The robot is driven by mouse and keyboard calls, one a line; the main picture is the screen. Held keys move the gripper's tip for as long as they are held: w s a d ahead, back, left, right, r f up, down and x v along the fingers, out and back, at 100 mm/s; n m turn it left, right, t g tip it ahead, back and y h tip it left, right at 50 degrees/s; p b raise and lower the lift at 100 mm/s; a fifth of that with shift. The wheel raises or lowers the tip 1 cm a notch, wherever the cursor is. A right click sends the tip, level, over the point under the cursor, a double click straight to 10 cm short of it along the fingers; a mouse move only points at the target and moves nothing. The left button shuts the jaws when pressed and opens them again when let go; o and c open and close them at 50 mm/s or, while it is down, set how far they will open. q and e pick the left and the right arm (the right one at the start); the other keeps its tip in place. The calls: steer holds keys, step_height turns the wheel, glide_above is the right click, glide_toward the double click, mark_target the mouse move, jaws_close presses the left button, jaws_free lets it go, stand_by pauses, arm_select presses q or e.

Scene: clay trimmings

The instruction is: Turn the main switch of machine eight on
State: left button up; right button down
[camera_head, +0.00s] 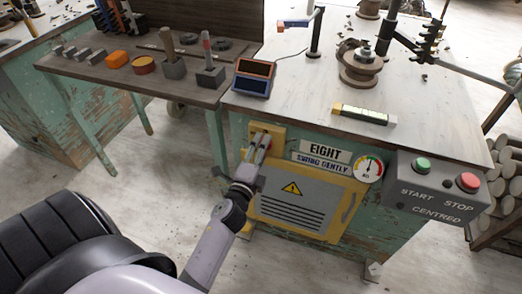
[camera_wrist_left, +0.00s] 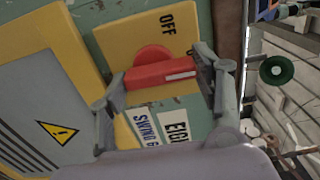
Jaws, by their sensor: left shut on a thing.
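Machine eight's green body carries the yellow main switch plate (camera_head: 257,129), left of the "EIGHT" sign (camera_head: 324,151). In the left wrist view the plate (camera_wrist_left: 125,35) shows the word "OFF", a round red hub and a red switch handle (camera_wrist_left: 160,74). My left gripper (camera_head: 257,152) reaches the switch from below. In the wrist view its fingers stand at both ends of the handle, and the gripper (camera_wrist_left: 161,76) is shut on it. Any other word on the plate is hidden or out of view. My right gripper is not in view.
A grey box with a green START button (camera_head: 422,164) and a red STOP button (camera_head: 468,182) juts out at the right. A tool-covered side bench (camera_head: 210,95) stands left. Floor in front is free.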

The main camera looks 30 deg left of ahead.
arm_select(q)
steer(key=o, duration=1.1)
steer(key=shift+o, duration=0.3)
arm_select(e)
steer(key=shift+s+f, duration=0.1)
